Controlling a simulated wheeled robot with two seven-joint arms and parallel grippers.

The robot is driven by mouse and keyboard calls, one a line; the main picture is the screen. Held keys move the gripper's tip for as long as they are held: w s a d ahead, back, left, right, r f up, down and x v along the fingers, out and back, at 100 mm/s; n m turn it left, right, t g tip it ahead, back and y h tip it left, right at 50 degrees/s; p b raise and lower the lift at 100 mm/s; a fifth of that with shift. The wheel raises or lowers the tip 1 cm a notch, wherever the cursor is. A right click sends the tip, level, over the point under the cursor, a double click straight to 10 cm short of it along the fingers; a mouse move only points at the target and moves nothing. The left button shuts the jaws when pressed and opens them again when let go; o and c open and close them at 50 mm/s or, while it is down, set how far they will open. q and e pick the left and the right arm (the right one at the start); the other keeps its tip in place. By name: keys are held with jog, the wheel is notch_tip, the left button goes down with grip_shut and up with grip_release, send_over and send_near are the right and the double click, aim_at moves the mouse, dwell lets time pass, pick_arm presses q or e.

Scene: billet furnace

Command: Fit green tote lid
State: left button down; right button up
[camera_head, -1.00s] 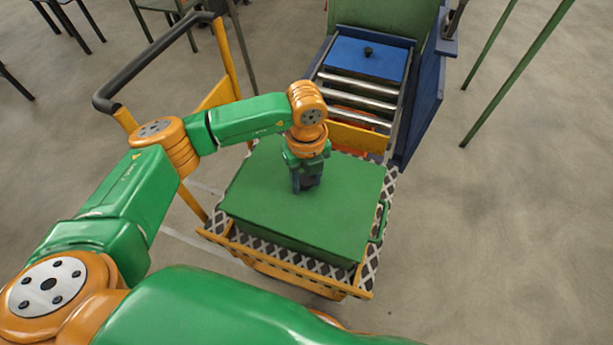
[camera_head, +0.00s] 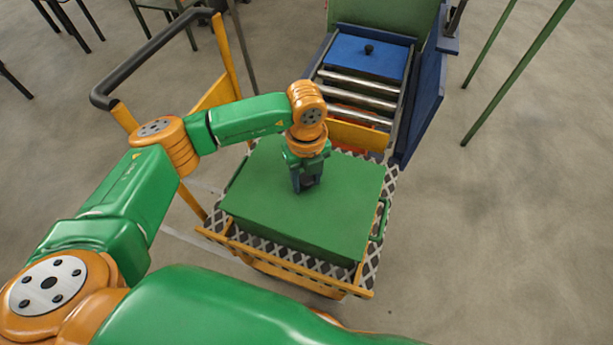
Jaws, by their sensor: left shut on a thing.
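The green tote lid (camera_head: 335,215) is a broad flat green panel lying level over the green tote on the cart. The tote's side and a handle (camera_head: 380,218) show at the right below the lid. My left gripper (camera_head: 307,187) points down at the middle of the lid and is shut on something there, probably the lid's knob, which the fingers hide. I cannot tell whether the lid is fully seated on the rim. My right gripper is not in view.
The tote sits on a yellow cart (camera_head: 270,265) with a patterned deck and a black push handle (camera_head: 150,60). Behind it stands a blue roller conveyor (camera_head: 357,90) with a blue knobbed lid (camera_head: 368,58). Green posts stand at the right. The floor (camera_head: 510,230) at right is clear.

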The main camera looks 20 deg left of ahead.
pick_arm(q)
jog(key=shift+f+b, duration=0.3)
jog(key=shift+f, duration=0.05)
dwell(0.5)
jog(key=shift+c, duration=1.6)
grip_release()
notch_tip(320, 180, up, 7)
jog(key=shift+r, duration=0.1)
jog(key=shift+s, duration=0.1)
